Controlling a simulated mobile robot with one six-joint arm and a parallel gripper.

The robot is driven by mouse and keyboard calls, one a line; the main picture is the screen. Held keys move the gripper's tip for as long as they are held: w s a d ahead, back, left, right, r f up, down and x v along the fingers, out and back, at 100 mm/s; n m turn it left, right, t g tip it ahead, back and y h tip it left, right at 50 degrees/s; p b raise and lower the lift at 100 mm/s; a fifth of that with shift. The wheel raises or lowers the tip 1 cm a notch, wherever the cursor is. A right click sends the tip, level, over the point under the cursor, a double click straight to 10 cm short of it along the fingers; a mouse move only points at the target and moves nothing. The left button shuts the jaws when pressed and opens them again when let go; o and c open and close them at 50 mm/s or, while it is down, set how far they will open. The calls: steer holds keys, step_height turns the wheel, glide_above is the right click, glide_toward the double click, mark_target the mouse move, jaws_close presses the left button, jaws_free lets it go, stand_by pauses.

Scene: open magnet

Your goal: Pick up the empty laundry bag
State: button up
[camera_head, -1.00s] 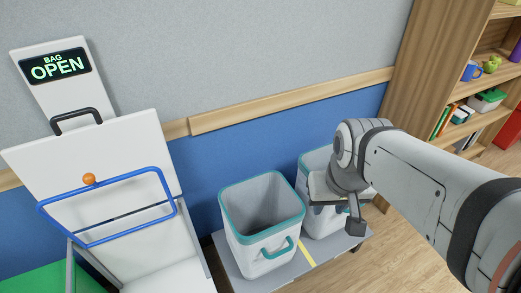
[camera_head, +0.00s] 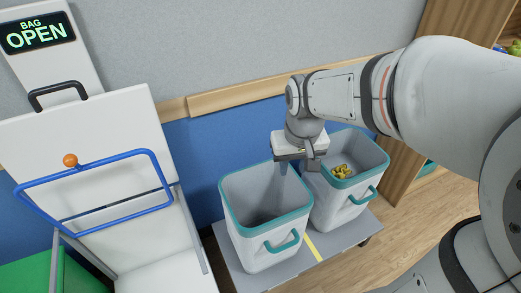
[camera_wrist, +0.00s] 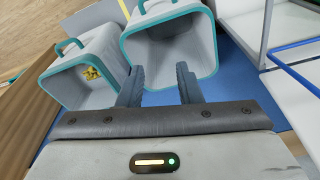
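Two white bags with teal rims and teal handles stand side by side on a low grey platform. The empty laundry bag (camera_head: 262,228) is the left one in the head view; its inside looks bare. In the wrist view this empty bag (camera_wrist: 177,40) is the right one. The other bag (camera_head: 336,208) holds small yellow things (camera_head: 343,171). My gripper (camera_head: 297,165) is over the back right side of the empty bag, by the gap between the two bags.
A white stand with an "OPEN" sign (camera_head: 38,33) and a blue frame (camera_head: 105,192) with an orange ball (camera_head: 70,160) is at the left. A yellow strip (camera_head: 312,246) marks the platform (camera_head: 285,274). A blue and grey wall is close behind the bags. Wooden floor lies right.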

steer(key=w+a+f+n+g+b, duration=0.1)
steer(key=w+a+f+b, duration=0.3)
steer(key=f, duration=0.4)
steer(key=w+a+f+n+b, duration=0.1)
steer(key=w+a+f+b, duration=0.25)
steer(key=a+f, duration=0.3)
steer(key=b, duration=0.5)
glide_above(229, 212)
steer(key=w, duration=0.1)
steer(key=shift+n+g, duration=0.3)
steer(key=shift+n, duration=0.1)
step_height(229, 212, down, 14)
steer(key=shift+w, duration=0.1)
steer(key=f, duration=0.1)
steer(key=f+b, duration=0.1)
steer(key=f, duration=0.3)
steer(key=shift+s+d, duration=0.1)
steer(key=shift+s, duration=0.3)
steer(key=shift+f+b, duration=0.3)
steer(key=shift+f, duration=0.15)
steer(key=shift+c, duration=0.2)
steer(key=shift+r, duration=0.1)
jaws_close()
